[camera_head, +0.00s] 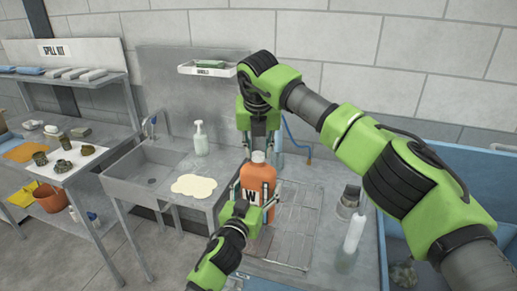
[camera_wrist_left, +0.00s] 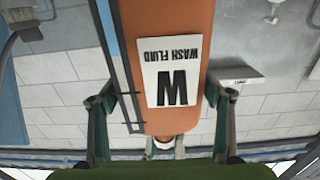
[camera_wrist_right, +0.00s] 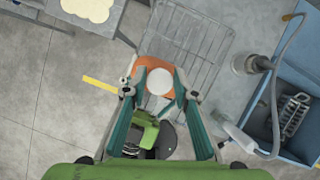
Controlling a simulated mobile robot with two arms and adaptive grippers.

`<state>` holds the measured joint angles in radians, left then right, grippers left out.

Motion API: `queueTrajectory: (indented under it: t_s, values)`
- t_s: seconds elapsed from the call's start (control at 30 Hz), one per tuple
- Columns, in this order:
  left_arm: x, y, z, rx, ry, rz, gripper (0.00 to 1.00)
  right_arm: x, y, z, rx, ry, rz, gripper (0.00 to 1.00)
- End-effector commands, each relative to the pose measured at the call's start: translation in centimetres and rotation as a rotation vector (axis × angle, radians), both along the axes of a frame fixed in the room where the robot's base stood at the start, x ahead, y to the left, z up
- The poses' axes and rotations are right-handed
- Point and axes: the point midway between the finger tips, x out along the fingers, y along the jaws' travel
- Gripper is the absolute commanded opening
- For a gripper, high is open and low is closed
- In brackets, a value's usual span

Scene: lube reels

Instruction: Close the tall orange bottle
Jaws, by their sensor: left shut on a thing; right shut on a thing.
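The tall orange bottle (camera_head: 258,176) stands upright at the sink counter with a white label marked W. Its label reads WASH FLUID, upside down in the left wrist view (camera_wrist_left: 188,35). A white cap (camera_head: 258,156) sits on its top; whether it is seated cannot be told. My left gripper (camera_head: 253,196) is shut on the bottle's body from the front, one finger on each side. My right gripper (camera_head: 258,149) points down from above and is shut on the white cap, which also shows between its fingers in the right wrist view (camera_wrist_right: 159,81).
A sink (camera_head: 150,172) and a soap pump bottle (camera_head: 200,140) are to the left, with a cream-coloured patch (camera_head: 194,186) on the counter. A wire rack (camera_head: 294,228) lies right of the bottle. A white bottle (camera_head: 354,232) and a blue bin (camera_head: 440,160) are further right.

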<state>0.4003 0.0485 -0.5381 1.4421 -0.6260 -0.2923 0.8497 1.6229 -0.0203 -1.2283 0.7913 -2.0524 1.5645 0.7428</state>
Motion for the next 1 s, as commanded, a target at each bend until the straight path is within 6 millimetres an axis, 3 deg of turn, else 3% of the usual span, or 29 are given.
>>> queueTrajectory:
  t_s: [0.1,0.3,0.63,0.7,0.73,1.0]
  values:
    - [-0.01,0.01,-0.13,0.002,0.002,0.001,0.12,0.04,0.28,0.09,-0.004,-0.002,-0.247,0.18]
    - [-0.02,0.01,-0.14,0.002,0.002,0.0,0.12,0.01,0.08,0.09,0.0,-0.006,-0.439,0.18]
    - [-0.01,0.01,-0.15,0.001,0.003,0.001,0.12,-0.01,0.04,0.14,0.003,-0.007,-0.461,0.18]
    - [-0.01,0.01,-0.15,0.001,0.003,0.001,0.12,-0.02,0.04,0.14,0.003,-0.007,-0.461,0.39]
    - [-0.01,0.01,-0.16,0.001,0.003,0.001,0.12,-0.01,0.04,0.14,0.002,-0.007,-0.46,0.43]
    - [-0.02,0.02,-0.17,0.001,0.003,0.001,0.12,-0.01,0.03,0.08,0.002,-0.006,-0.459,0.43]
